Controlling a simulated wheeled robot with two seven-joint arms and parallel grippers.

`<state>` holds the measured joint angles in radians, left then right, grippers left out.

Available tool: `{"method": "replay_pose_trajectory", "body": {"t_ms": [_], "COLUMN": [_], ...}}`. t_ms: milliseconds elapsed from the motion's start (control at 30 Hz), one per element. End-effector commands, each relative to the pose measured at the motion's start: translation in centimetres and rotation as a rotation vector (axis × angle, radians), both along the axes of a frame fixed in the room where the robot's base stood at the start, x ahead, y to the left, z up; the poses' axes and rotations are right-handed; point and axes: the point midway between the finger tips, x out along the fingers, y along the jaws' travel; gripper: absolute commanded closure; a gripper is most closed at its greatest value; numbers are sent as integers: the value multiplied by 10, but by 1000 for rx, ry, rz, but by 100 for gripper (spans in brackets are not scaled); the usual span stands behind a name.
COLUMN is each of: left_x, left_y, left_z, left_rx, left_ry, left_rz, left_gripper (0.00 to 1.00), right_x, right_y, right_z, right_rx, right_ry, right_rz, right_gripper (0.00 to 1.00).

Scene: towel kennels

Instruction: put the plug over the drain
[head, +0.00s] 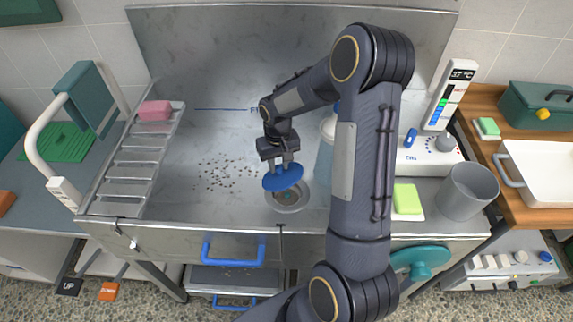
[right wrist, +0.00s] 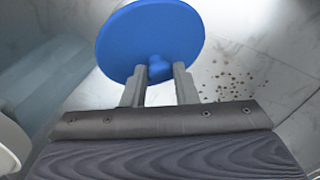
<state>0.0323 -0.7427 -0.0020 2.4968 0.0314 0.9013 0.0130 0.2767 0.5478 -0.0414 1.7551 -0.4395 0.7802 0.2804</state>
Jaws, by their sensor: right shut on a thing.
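The blue plug (head: 283,178) is a round disc with a small knob. My right gripper (head: 284,160) is shut on its knob and holds it tilted in the head view. In the right wrist view the plug (right wrist: 150,38) faces away beyond the two fingers of the gripper (right wrist: 159,75). The drain (head: 287,198) is a round opening with a metal rim in the floor of the steel basin, near its front edge. The plug overlaps the far left part of the drain in the head view; the gap in height between them is hard to tell. My left gripper is out of view.
Brown crumbs (head: 226,173) lie on the basin floor (head: 215,135) left of the drain. A slatted rack (head: 135,155) with a pink sponge (head: 154,110) stands at the left. A bluish container (head: 325,165) stands right of the drain, partly behind my arm. A grey cup (head: 467,192) stands farther right.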

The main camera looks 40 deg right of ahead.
Motion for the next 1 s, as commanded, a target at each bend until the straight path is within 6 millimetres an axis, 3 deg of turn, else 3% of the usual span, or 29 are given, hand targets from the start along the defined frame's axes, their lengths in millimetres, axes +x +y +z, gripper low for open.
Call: {"method": "replay_pose_trajectory", "body": {"t_ms": [33, 100, 200, 467, 1000], "left_x": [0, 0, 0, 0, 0], "left_y": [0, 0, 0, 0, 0], "left_z": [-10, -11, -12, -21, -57], "left_rx": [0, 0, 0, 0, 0], "left_ry": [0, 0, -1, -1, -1], "left_rz": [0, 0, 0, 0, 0], "left_gripper": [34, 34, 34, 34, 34], "right_x": [-3, -5, -6, -6, -6], "right_y": [-14, -24, -31, -30, -30], "right_z": [-10, -11, -11, -25, -78], "right_rx": [0, -1, -1, -2, -2], "right_ry": [-1, 0, 0, 1, 1], "right_rz": [-27, -48, -59, -58, -58], "right_gripper": [100, 100, 100, 100, 100]}}
